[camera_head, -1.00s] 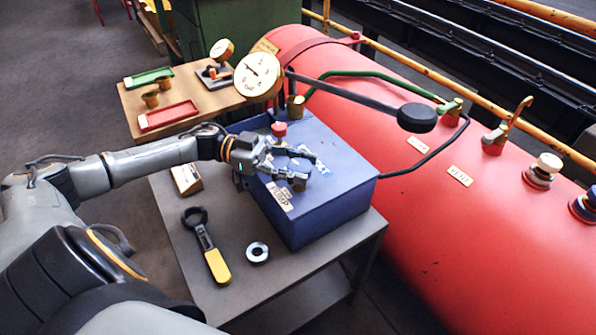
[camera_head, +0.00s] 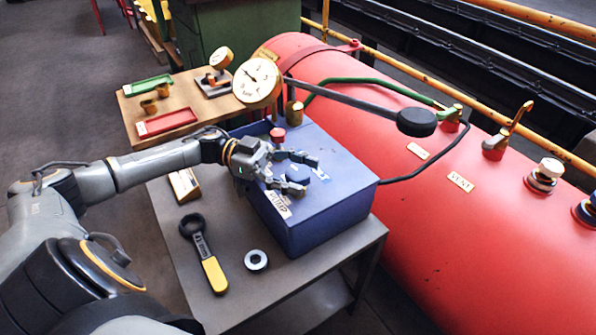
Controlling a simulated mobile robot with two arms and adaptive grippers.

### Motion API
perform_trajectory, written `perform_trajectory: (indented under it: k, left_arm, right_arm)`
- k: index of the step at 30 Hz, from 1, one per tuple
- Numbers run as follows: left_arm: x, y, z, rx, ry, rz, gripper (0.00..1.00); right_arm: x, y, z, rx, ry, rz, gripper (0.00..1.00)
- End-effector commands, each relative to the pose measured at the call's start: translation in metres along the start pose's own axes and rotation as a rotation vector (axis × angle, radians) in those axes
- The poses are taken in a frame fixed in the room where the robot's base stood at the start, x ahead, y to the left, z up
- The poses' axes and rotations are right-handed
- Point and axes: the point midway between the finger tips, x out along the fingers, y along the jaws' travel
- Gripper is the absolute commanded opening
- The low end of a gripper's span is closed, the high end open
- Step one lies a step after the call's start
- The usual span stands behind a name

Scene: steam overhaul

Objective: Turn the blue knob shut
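The blue box (camera_head: 325,208) with a PUMP label (camera_head: 279,200) stands on a grey bench. A small dark blue knob (camera_head: 298,173) appears on its top, partly hidden by my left gripper (camera_head: 311,171). That gripper reaches in from the left, low over the box top, with its fingers spread on the far and near sides of the knob. It looks open; whether a finger touches the knob I cannot tell. A second blue-collared knob (camera_head: 588,211) sits on the red tank at the right edge, partly cut off. My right gripper is not in view.
A red knob (camera_head: 277,134) and a pressure gauge (camera_head: 257,82) stand just behind the gripper. A black-ended lever (camera_head: 416,122) extends over the red tank (camera_head: 440,240). A yellow-handled wrench (camera_head: 205,255) and a metal ring (camera_head: 256,260) lie on the bench (camera_head: 235,295).

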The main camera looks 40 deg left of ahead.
Motion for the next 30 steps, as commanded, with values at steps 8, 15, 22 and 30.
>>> perform_trajectory:
  k: [8,15,22,30]
  left_arm:
    - [-0.001,-0.001,-0.001,0.001,-0.001,-0.002,0.69]
    - [-0.029,-0.001,0.000,-0.001,-0.004,-0.005,0.69]
    - [-0.079,-0.002,0.000,0.000,-0.003,-0.006,0.69]
    - [-0.115,-0.001,-0.001,0.001,-0.001,-0.002,0.69]
  right_arm:
    - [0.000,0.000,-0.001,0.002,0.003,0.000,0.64]
    - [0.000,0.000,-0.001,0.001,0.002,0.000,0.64]
    - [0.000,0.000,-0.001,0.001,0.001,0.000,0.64]
    - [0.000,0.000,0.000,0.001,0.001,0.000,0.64]
